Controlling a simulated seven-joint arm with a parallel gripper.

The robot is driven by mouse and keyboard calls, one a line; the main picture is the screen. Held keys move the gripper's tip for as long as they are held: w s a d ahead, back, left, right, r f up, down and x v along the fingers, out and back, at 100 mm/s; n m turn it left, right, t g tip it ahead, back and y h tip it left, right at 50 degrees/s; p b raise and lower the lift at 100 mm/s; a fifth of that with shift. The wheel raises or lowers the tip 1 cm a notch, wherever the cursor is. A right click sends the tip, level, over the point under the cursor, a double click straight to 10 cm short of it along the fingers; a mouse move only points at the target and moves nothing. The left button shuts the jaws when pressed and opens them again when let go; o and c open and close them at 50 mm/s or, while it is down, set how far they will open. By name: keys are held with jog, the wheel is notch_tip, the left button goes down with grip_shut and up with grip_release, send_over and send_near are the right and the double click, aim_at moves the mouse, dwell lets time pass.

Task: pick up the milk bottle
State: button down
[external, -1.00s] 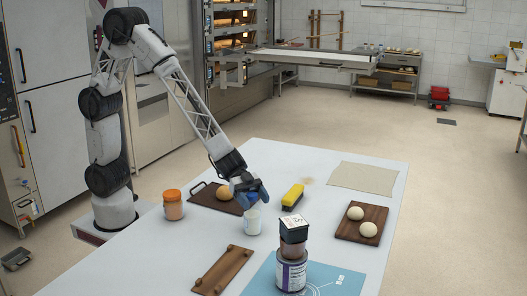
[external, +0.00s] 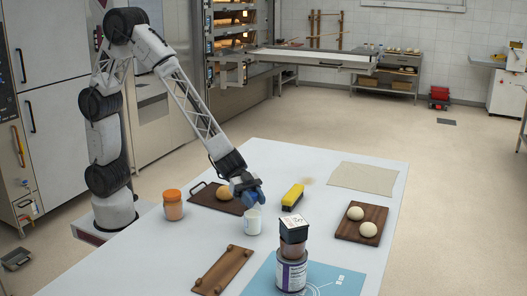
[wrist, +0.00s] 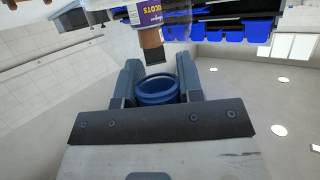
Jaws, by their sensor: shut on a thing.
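The milk bottle (external: 252,223) is a small white bottle standing upright on the table, near its middle. My gripper (external: 257,203) is right at its top, tilted down from the left and shut on it. In the wrist view, the round blue cap (wrist: 157,90) lies between the two fingers of my gripper (wrist: 160,78). Most of the bottle is hidden in the wrist view. In the external view the fingers cover the cap, and I see no clear gap under the bottle.
Close by on the table are a yellow block (external: 292,196), an orange-lidded jar (external: 172,205), a board (external: 205,196) with a bun, and stacked jars (external: 291,272). A wooden rack (external: 223,270) lies in front. Another board (external: 345,229) holds two buns. A beige cloth (external: 362,177) lies flat.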

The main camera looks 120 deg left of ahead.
jog(key=shift+r, duration=0.2)
notch_tip(320, 180, up, 28)
jog(key=shift+f, duration=0.15)
dwell(0.7)
dwell(0.6)
